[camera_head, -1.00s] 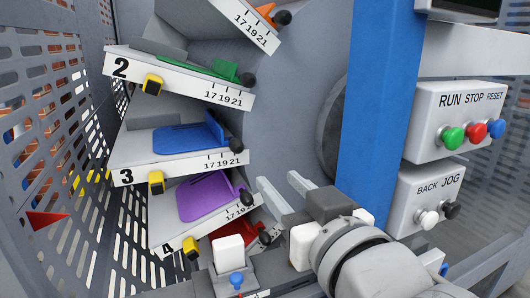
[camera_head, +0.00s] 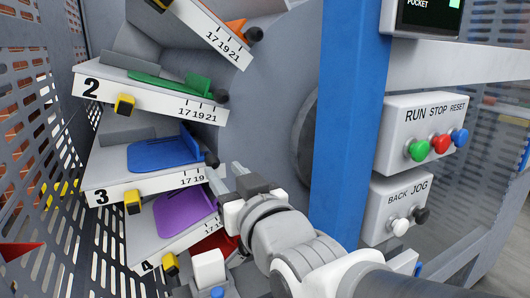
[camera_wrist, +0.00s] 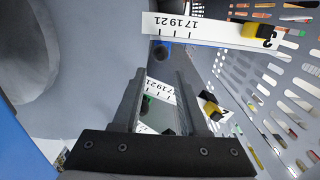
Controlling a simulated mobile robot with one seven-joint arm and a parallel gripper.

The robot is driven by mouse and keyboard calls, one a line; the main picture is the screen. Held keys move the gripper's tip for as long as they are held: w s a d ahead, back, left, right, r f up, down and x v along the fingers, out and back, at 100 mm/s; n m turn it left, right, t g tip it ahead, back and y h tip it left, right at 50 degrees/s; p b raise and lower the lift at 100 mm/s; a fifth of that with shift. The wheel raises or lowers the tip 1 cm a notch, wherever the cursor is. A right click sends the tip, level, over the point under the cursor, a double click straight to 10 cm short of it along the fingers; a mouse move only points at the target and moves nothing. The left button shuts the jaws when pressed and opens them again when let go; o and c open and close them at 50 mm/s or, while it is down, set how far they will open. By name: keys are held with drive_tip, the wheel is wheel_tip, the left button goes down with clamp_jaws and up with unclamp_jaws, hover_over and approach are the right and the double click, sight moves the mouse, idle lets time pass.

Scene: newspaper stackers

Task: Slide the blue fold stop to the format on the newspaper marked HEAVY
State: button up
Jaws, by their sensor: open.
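The blue fold stop (camera_head: 165,153) lies on the shelf of pocket 3, with its upright plate and black knob (camera_head: 211,159) at the right end. My gripper (camera_head: 228,176) is open and empty, just right of that scale end. In the wrist view, its fingers (camera_wrist: 160,78) point toward the inverted pocket 3 scale (camera_wrist: 180,28); a thin blue edge shows there. No newspaper marked HEAVY can be made out.
The green stop (camera_head: 180,83) of pocket 2 is above and the purple stop (camera_head: 185,212) of pocket 4 below. A blue post (camera_head: 345,100) and the button boxes (camera_head: 427,130) stand to the right. A perforated wall (camera_head: 30,150) is at left.

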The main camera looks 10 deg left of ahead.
sight(215, 160)
drive_tip(key=x, duration=0.8)
drive_tip(key=shift+w+a, duration=0.15)
clamp_jaws()
idle(1.2)
